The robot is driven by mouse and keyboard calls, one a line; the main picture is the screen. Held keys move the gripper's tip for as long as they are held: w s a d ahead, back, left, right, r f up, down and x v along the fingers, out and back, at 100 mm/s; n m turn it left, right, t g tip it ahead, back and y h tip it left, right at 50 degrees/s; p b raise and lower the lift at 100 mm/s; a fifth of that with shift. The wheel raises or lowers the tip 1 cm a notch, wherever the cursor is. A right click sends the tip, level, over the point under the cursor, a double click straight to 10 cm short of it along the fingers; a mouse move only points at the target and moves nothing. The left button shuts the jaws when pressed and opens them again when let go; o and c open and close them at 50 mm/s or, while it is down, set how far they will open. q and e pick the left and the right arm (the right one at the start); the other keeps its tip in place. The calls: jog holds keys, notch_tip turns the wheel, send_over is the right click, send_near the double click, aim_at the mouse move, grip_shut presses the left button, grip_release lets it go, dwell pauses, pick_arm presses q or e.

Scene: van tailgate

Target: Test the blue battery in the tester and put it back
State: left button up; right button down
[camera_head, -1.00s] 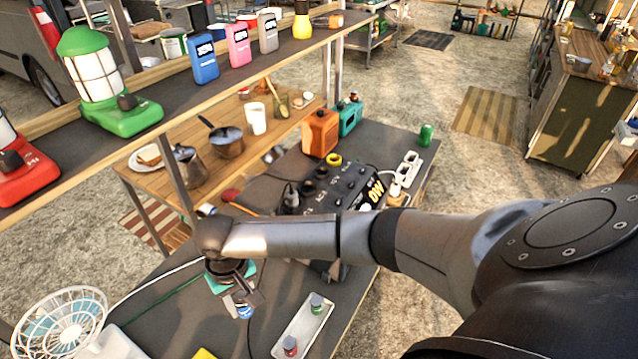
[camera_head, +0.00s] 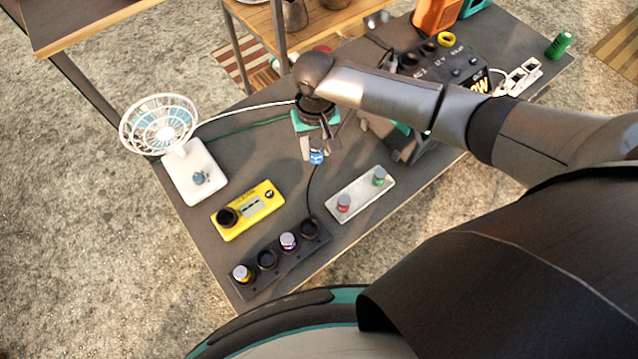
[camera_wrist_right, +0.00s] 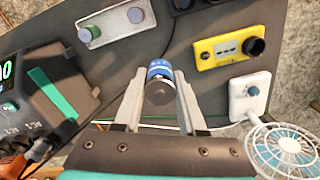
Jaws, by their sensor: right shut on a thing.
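My right gripper (camera_head: 314,147) is shut on the blue battery (camera_head: 317,157) and holds it above the dark tabletop. In the right wrist view the gripper (camera_wrist_right: 160,88) has its fingers on both sides of the battery (camera_wrist_right: 159,66), whose blue end points away. The yellow tester (camera_head: 262,203) lies to the lower left of the gripper in the head view, with a round black socket at its left end and a small display. The tester also shows in the right wrist view (camera_wrist_right: 212,52). A black battery holder (camera_head: 288,263) has a yellow and a purple battery; two sockets look empty.
A grey tray (camera_head: 361,197) with a red and a green battery lies right of the tester. A white fan (camera_head: 205,160) stands at the left edge. A black power unit (camera_head: 440,75) stands behind my right arm. A dark cable runs below the gripper.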

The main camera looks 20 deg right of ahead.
jog(key=a+f+b, duration=0.4)
jog(key=a+b, duration=0.1)
jog(key=a, duration=0.3)
jog(key=a+f+b, duration=0.5)
jog(key=a, duration=0.3)
jog(key=a+f+b, duration=0.5)
jog(key=a+b, duration=0.1)
jog(key=a, duration=0.3)
jog(key=shift+w+f, duration=0.25)
dwell(1.1)
jog(key=shift+s+r+p, duration=0.1)
jog(key=shift+p, duration=0.3)
jog(key=shift+a, duration=0.15)
dwell(0.3)
